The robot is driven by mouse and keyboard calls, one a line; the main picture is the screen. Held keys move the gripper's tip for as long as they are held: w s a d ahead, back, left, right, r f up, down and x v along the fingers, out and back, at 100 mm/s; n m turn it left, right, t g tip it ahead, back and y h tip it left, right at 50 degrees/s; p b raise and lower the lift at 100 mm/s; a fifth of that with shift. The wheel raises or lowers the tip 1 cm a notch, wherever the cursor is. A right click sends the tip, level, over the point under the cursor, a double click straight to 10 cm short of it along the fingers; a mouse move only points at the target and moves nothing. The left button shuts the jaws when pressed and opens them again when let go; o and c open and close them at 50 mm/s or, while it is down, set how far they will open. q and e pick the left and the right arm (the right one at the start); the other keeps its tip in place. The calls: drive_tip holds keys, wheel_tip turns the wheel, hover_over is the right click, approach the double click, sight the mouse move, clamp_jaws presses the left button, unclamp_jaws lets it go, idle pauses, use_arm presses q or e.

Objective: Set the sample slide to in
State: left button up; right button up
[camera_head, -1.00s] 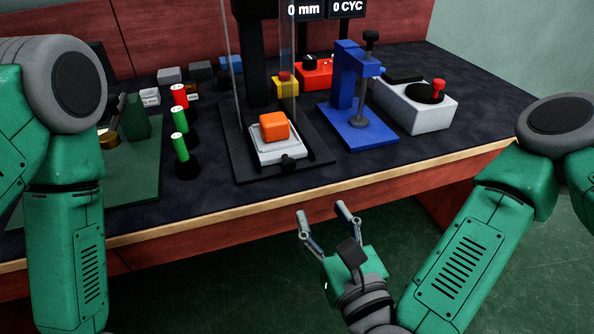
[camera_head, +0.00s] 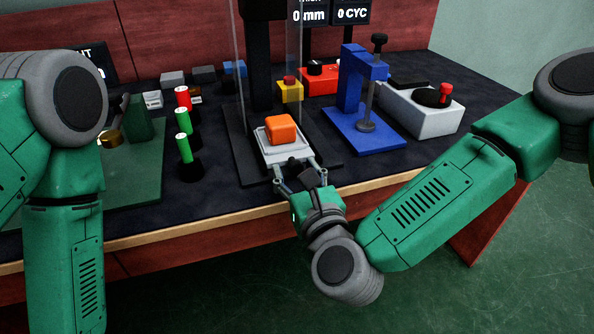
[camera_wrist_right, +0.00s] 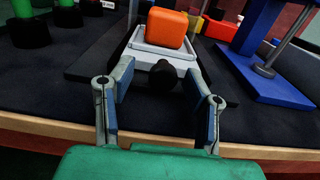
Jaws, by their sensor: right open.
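The sample slide (camera_head: 284,152) is a light grey tray with an orange block (camera_head: 281,129) on it, on a black base under a tall press frame. A dark round knob sticks out of its front; in the right wrist view the knob (camera_wrist_right: 163,76) sits between the fingers. My right gripper (camera_head: 296,172) is open at the front of the slide, its fingers either side of the knob with gaps left. In the wrist view the slide (camera_wrist_right: 160,53) and orange block (camera_wrist_right: 167,27) lie just beyond the fingertips. My left arm shows at the left, but its gripper is out of view.
A blue clamp stand (camera_head: 362,122) and a grey box with a red-knobbed lever (camera_head: 427,112) stand right of the slide. Green and red cylinders (camera_head: 184,148) stand to its left. A yellow block with a red button (camera_head: 290,90) is behind. The wooden table edge (camera_head: 230,215) runs below my right gripper.

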sight(292, 157)
clamp_jaws()
drive_tip(key=shift+d, duration=0.1)
drive_tip(key=shift+w, duration=0.5)
drive_tip(key=x, duration=0.2)
drive_tip(key=shift+w, duration=0.35)
unclamp_jaws()
drive_tip(key=v, duration=1.2)
